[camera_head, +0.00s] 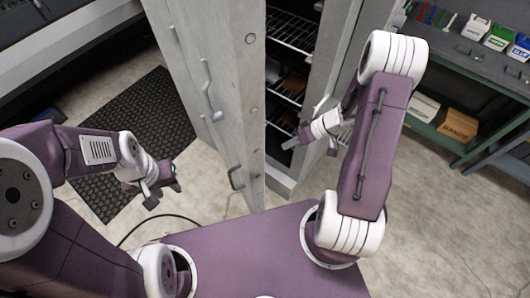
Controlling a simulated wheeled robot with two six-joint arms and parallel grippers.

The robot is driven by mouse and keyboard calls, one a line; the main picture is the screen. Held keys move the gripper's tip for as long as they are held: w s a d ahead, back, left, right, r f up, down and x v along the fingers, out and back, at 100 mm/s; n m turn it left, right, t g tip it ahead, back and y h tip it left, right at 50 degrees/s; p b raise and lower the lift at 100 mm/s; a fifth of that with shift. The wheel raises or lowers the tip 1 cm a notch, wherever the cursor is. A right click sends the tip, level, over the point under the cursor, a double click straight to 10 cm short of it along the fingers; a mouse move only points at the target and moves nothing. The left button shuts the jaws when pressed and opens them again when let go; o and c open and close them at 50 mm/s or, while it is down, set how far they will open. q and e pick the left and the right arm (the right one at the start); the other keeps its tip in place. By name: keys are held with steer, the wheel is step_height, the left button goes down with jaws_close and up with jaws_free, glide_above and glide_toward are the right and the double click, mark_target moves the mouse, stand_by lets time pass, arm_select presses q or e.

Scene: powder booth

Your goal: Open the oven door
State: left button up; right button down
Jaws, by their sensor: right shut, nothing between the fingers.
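The oven is a tall grey cabinet whose door (215,60) stands open, swung to the left, with the wire racks (291,30) inside in view. A long handle (208,92) is on the door, and a smaller one (235,178) is near its bottom. My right gripper (289,145) is shut and empty, in front of the oven opening, to the right of the door. My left gripper (163,193) is left of the door, apart from it, with its fingers spread and nothing between them.
A black mat (120,140) lies on the concrete floor at the left. A dark cable (150,222) runs on the floor near my base. A green shelf bench (465,75) with several boxes, one a brown carton (459,125), stands at the right. Open floor lies at lower right.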

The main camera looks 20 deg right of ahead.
mark_target(264, 156)
steer(key=a+f, duration=0.2)
steer(key=a, duration=0.1)
steer(key=w+a+f, duration=0.1)
steer(key=a+f, duration=0.1)
steer(key=f, duration=0.1)
steer(key=a+f, duration=0.2)
steer(key=a, duration=0.1)
steer(key=shift+w+a+f, duration=0.15)
steer(key=shift+w+a, duration=0.1)
steer(key=shift+a, duration=0.05)
steer(key=shift+w, duration=0.1)
